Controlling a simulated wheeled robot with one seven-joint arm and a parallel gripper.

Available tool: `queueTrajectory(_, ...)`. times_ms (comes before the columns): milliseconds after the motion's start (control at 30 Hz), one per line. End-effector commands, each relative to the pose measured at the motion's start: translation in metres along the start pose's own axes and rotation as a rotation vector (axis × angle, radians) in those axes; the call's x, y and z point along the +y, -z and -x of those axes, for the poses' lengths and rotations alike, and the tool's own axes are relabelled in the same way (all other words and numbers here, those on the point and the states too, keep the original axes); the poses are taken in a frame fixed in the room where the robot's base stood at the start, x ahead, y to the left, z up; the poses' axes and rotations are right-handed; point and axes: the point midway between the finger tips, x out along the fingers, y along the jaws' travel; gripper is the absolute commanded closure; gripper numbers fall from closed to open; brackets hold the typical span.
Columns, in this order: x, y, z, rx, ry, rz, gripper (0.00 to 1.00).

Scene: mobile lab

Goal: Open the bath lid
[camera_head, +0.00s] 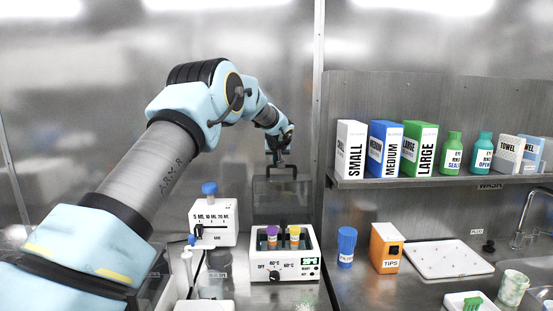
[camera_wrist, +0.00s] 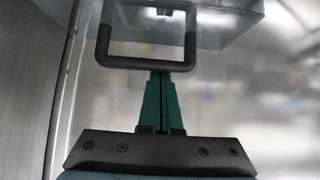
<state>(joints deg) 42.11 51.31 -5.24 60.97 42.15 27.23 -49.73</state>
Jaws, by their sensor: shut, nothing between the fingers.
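The white bath (camera_head: 283,262) stands on the counter in the head view, with a dial and a small display on its front. Its see-through lid (camera_head: 282,203) stands raised behind the bath's open top. The lid's dark handle (camera_head: 282,167) is at its upper edge, and the handle (camera_wrist: 147,64) also shows as a loop in the wrist view. My gripper (camera_head: 279,157) is close to the handle. In the wrist view my gripper's green fingers (camera_wrist: 161,80) are together and empty, at the handle's bar. I cannot tell whether they touch it.
An orange tips box (camera_head: 386,247) and a blue-capped container (camera_head: 346,245) are to the right. A shelf (camera_head: 440,181) holds boxes and bottles.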

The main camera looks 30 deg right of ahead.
Motion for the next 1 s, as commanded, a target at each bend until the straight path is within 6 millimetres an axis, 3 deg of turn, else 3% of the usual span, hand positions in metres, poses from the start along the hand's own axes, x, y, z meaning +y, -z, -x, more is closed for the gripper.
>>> queueTrajectory(1000, 0.003, -0.013, 0.008, 0.098, -0.002, -0.002, 1.0)
